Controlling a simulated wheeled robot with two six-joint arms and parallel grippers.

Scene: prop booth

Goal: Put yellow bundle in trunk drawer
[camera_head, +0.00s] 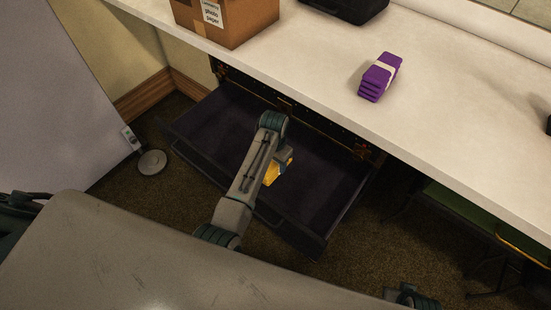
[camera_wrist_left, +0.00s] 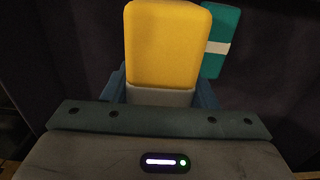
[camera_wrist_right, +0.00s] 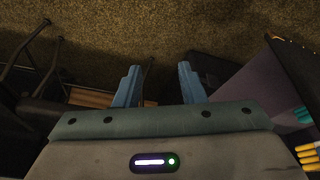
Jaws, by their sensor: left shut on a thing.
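The yellow bundle (camera_head: 272,175) is in my left gripper (camera_head: 283,160), mostly hidden behind the arm in the head view. In the left wrist view the yellow bundle (camera_wrist_left: 162,45) stands out between the blue fingers, which are shut on it. The trunk drawer (camera_head: 215,115) is pulled out below the counter, with a dark interior. The bundle is over the drawer; its height above the bottom is unclear. My right gripper (camera_wrist_right: 158,88) is open and empty in the right wrist view, over the carpet.
A teal bundle with a pale band (camera_wrist_left: 220,45) is beyond the yellow one. A purple bundle (camera_head: 380,78), a cardboard box (camera_head: 225,22) and a black case (camera_head: 348,8) are on the white counter (camera_head: 450,110). The counter edge overhangs the drawer's back.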

